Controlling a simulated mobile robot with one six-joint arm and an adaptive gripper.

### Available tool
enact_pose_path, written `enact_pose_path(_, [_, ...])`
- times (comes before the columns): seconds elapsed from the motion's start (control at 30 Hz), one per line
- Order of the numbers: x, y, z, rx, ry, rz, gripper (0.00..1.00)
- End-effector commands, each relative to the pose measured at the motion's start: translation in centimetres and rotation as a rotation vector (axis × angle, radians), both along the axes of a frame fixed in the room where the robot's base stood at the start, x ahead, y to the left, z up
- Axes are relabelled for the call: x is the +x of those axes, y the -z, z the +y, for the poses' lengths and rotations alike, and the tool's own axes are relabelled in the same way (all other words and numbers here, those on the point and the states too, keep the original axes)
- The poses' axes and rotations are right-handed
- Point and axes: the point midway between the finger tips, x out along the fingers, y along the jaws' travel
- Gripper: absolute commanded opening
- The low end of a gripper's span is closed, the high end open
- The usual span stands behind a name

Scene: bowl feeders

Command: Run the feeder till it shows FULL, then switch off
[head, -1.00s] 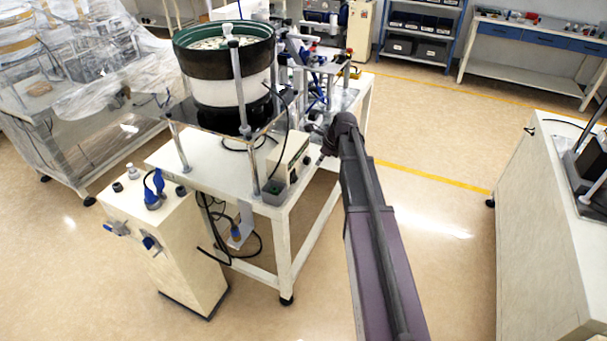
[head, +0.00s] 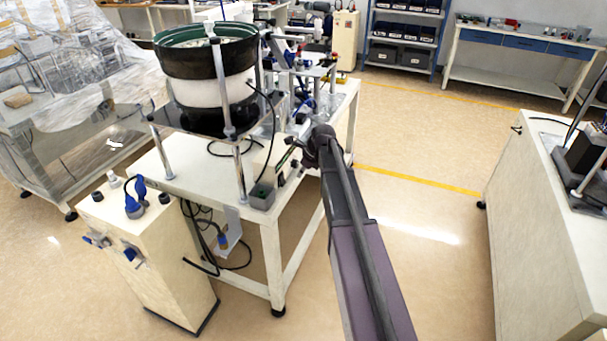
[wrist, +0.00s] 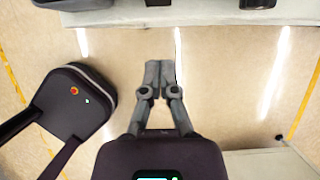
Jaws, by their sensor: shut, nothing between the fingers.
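The bowl feeder (head: 207,92), with a dark green rim and white lower drum, stands on a raised plate over a white table. A control box (head: 287,168) sits below it at the table's near right corner, partly covered by my arm's end. A small grey box (head: 262,196) stands in front of it. No FULL sign or switch marking is readable. My gripper shows in the wrist view (wrist: 159,80), fingers together and empty, above bare floor with a white table edge beyond. In the head view its tip is small and dark beside the control box.
A cream cabinet (head: 150,255) with blue fittings stands left of the table. Cables hang under the tabletop. A plastic-covered bench (head: 60,110) is at the left and a white bench (head: 545,220) at the right. The floor between is clear.

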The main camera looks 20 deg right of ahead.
Motion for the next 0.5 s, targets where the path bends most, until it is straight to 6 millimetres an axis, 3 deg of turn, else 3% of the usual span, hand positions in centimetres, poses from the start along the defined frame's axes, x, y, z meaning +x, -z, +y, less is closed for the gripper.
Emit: enact_pose_path(0.5, [1.7,4.0,1.8,0.0,-0.003,0.0,0.0])
